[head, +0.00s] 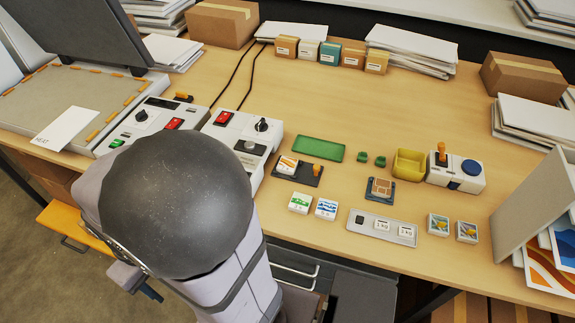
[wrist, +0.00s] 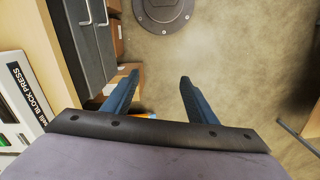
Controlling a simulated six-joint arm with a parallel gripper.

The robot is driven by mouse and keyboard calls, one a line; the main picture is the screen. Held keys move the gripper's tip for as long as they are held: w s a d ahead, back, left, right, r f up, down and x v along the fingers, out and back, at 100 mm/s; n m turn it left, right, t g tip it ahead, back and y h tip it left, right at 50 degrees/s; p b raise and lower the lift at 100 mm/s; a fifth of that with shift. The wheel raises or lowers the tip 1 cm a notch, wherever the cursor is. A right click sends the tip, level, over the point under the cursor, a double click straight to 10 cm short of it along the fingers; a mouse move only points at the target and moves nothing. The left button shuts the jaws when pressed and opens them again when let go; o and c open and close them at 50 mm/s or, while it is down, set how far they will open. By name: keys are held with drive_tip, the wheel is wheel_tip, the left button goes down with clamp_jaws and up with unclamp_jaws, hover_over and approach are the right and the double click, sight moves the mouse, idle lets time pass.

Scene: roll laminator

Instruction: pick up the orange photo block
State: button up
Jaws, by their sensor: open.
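A small white block with an orange picture (head: 288,164), which looks like the orange photo block, sits on a dark base (head: 308,176) with an orange knob, near the middle of the bench. My gripper (wrist: 160,92) is open with nothing between its blue fingers in the wrist view. It points down over the floor. In the head view only part of my gripper (head: 148,288) shows past my arm, in front of the bench and well left of the block. The block is not seen in the wrist view.
A green-picture block (head: 299,202) and a blue-picture block (head: 326,208) lie close in front. A green tray (head: 319,149) is behind. A grey tray (head: 382,227), two photo blocks and a yellow bin (head: 409,163) are to the right. Control boxes (head: 236,138) stand left.

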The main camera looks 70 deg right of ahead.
sight(288, 164)
drive_tip(key=s+d+f+m, duration=0.1)
drive_tip(key=s+d+m, duration=0.3)
drive_tip(key=d, duration=0.4)
drive_tip(key=s+d+f+m, duration=0.1)
drive_tip(key=s+d+m, duration=0.3)
drive_tip(key=d, duration=0.5)
drive_tip(key=s+d+f+m+p, duration=0.1)
drive_tip(key=s+d+m, duration=0.3)
drive_tip(key=d, duration=0.5)
drive_tip(key=shift+s+d+f+g, duration=0.1)
drive_tip(key=shift+s+d+g, duration=0.05)
drive_tip(key=shift+s, duration=0.5)
drive_tip(key=shift+s+d+f+g, duration=0.1)
drive_tip(key=shift+s+g, duration=0.05)
drive_tip(key=shift+s, duration=0.5)
drive_tip(key=shift+m+h, duration=0.6)
drive_tip(key=shift+h, duration=0.2)
drive_tip(key=d, duration=0.5)
drive_tip(key=d+r, duration=0.1)
drive_tip(key=d, duration=0.1)
drive_tip(key=shift+w+d+r, duration=0.1)
drive_tip(key=shift+w+d, duration=0.1)
drive_tip(key=w+d+r+m+h, duration=0.2)
drive_tip(key=d+r+h, duration=0.1)
drive_tip(key=d, duration=0.4)
drive_tip(key=shift+d+r+m+t, duration=0.3)
drive_tip(key=shift+t, duration=0.1)
drive_tip(key=shift+p+x, duration=1.2)
drive_tip(key=shift+x, duration=2.45)
